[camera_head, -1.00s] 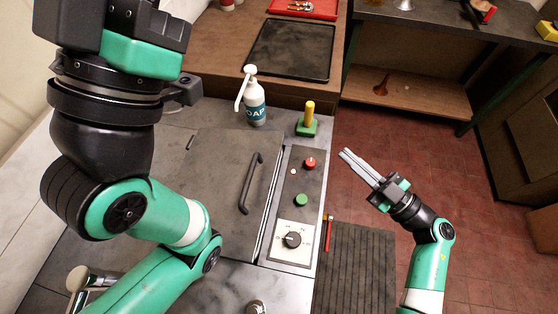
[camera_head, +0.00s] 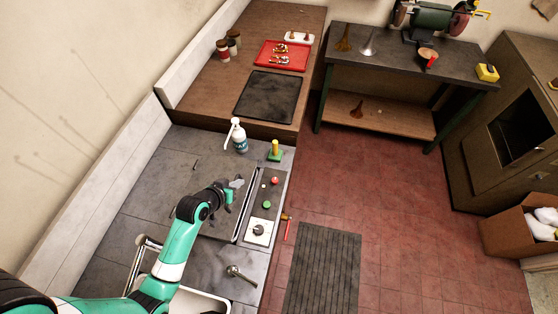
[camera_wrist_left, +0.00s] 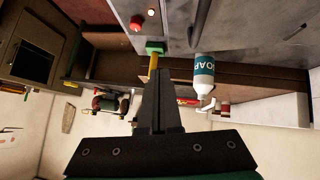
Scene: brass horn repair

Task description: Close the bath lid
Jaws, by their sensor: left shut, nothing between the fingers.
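The bath lid (camera_head: 216,223) is a dark grey panel left of the control strip in the head view, lying flat, with my left arm covering part of it. Its dark bar handle (camera_wrist_left: 202,14) shows at the top of the left wrist view; in the head view my gripper largely hides it. My left gripper (camera_head: 238,183) is over the lid's right part, near the handle. Its fingers are shut and empty, and show together in the left wrist view (camera_wrist_left: 159,80). I cannot tell whether they touch the handle or lid. My right gripper is not in view.
The control strip (camera_head: 251,207) has red and green buttons and a dial. A soap bottle (camera_head: 239,140) and a yellow-handled green brush (camera_head: 275,151) stand behind the lid. A black tray (camera_head: 268,96) lies farther back. A sink (camera_head: 205,303) and tap are in front.

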